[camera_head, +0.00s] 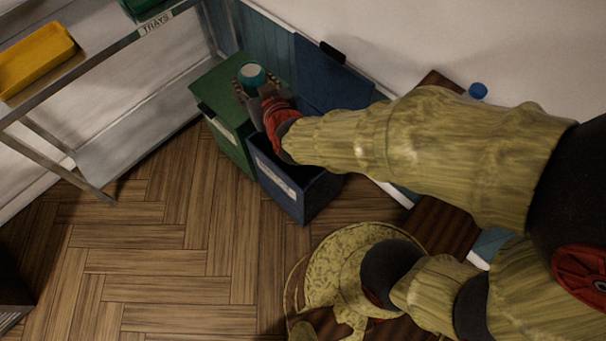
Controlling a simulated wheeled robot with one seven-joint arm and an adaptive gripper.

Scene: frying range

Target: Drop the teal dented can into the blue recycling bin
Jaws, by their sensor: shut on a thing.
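My gripper (258,91) is shut on the teal dented can (252,74), whose pale round end faces up toward the camera. The can shows over the green bin, near its right side. The blue recycling bin (291,196) stands on the floor just right of the green bin, with its dark opening up and its blue lid (333,77) raised against the wall. My wrist and forearm cross above the blue bin and hide part of its opening. I cannot tell how high the can is above the green bin.
The green bin (226,143) has a closed-looking top and a pale label. A metal shelf rack (97,50) marked "TRAYS" stands at left, with a yellow tray (34,60) on it. A blue round object (478,91) lies by the wall at right. The wooden floor (150,240) in front is clear.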

